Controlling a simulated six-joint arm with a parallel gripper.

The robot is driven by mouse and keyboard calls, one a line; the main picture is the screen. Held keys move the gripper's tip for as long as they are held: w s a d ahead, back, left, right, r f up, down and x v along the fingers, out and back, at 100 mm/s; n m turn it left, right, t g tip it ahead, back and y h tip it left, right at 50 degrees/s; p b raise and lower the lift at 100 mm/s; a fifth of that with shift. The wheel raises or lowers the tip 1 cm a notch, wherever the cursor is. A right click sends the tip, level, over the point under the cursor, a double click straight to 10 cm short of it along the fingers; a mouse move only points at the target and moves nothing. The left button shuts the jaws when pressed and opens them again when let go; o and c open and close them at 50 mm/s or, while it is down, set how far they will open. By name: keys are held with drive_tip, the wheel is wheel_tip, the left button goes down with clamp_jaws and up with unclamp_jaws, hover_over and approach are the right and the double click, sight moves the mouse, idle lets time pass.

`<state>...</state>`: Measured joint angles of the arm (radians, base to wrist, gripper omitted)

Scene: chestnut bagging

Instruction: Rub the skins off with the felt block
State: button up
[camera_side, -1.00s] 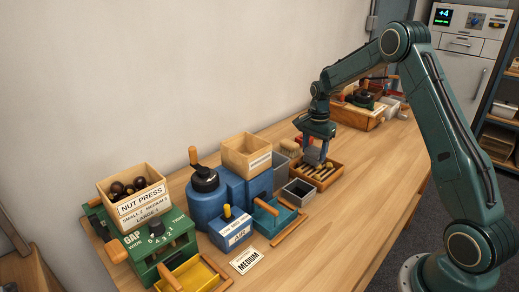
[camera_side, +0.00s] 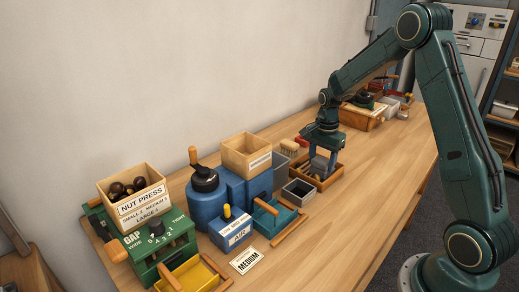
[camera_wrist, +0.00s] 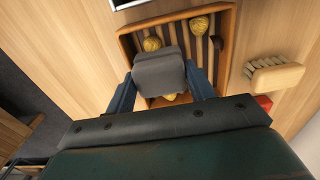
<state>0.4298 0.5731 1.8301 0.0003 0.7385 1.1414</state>
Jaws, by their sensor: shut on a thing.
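My gripper (camera_wrist: 160,90) is shut on a grey felt block (camera_wrist: 160,72), with one finger on each side of it. Several yellowish nuts (camera_wrist: 199,25) lie in the tray, some partly hidden by the block. In the side view my gripper (camera_side: 322,162) reaches down into the tray (camera_side: 323,186), and the block (camera_side: 318,163) shows between the fingers. I cannot tell whether the block touches the nuts.
A brush (camera_wrist: 275,76) lies beside the tray. An open grey bin (camera_side: 298,192) stands close to the tray. The nut press (camera_side: 145,215) and a blue machine (camera_side: 205,200) stand farther left. The table to the right (camera_side: 375,185) is clear.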

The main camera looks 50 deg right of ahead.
sight(316, 160)
drive_tip(key=shift+a, duration=0.9)
drive_tip(key=shift+d+r, duration=0.15)
drive_tip(key=shift+r, duration=3.95)
drive_tip(key=shift+w+d+r, duration=0.1)
drive_tip(key=shift+w+r, duration=0.1)
drive_tip(key=shift+w, duration=0.5)
drive_tip(key=w+r, duration=0.4)
drive_tip(key=w, duration=0.4)
drive_tip(key=w+a+r, duration=0.1)
drive_tip(key=w+r, duration=0.4)
drive_tip(key=w, duration=0.2)
drive_tip(key=shift+w, duration=0.35)
drive_tip(key=shift+a, duration=0.15)
wheel_tip(316, 160, down, 20)
